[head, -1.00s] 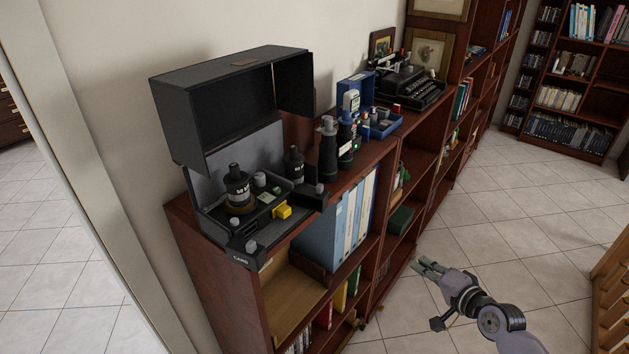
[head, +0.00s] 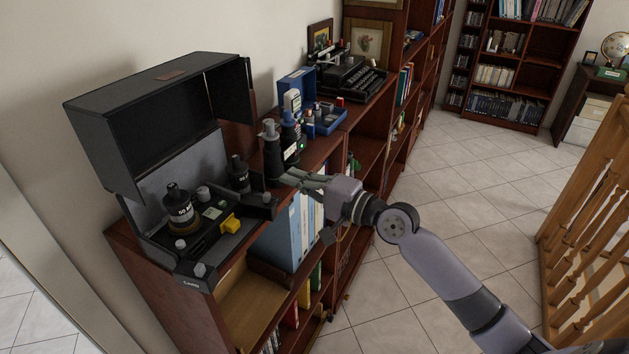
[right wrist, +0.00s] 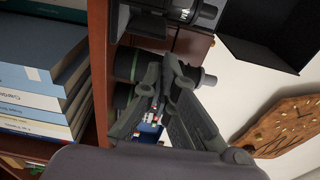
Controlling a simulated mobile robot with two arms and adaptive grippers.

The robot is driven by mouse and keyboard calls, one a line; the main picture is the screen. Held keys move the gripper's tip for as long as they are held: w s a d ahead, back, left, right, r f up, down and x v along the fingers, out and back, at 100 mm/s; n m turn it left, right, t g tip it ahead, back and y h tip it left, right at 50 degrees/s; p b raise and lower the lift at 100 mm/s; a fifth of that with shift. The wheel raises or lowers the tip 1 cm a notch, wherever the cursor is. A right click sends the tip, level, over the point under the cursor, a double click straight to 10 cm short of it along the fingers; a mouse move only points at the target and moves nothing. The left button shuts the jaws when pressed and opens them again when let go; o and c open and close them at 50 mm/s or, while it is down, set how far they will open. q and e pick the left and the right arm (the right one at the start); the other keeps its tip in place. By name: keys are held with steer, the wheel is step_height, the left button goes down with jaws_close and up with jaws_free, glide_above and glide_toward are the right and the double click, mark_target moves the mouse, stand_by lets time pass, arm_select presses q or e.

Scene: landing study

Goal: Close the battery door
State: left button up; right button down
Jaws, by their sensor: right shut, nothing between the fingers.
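No battery door can be made out clearly in either view. A dark blue upright device (head: 291,132) with a green light stands on top of the low bookcase, beside a dark cylinder with a grey top (head: 272,152). My right gripper (head: 284,179) is shut and empty at the shelf's front edge, just in front of these two; I cannot tell whether it touches them. In the right wrist view its fingers (right wrist: 160,80) come together over dark cylindrical parts and partly hide what is behind. My left gripper is not in view.
An open black case (head: 150,115) with black bottles and a yellow block (head: 230,222) stands left on the bookcase (head: 150,275). A blue box (head: 325,120) and a typewriter (head: 345,78) stand farther back. The tiled floor (head: 470,180) to the right is clear.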

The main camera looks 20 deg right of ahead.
mark_target(258, 204)
steer(key=s+a+p, duration=0.2)
steer(key=a, duration=0.1)
steer(key=shift+a, duration=0.1)
stand_by(0.3)
steer(key=shift+s, duration=0.1)
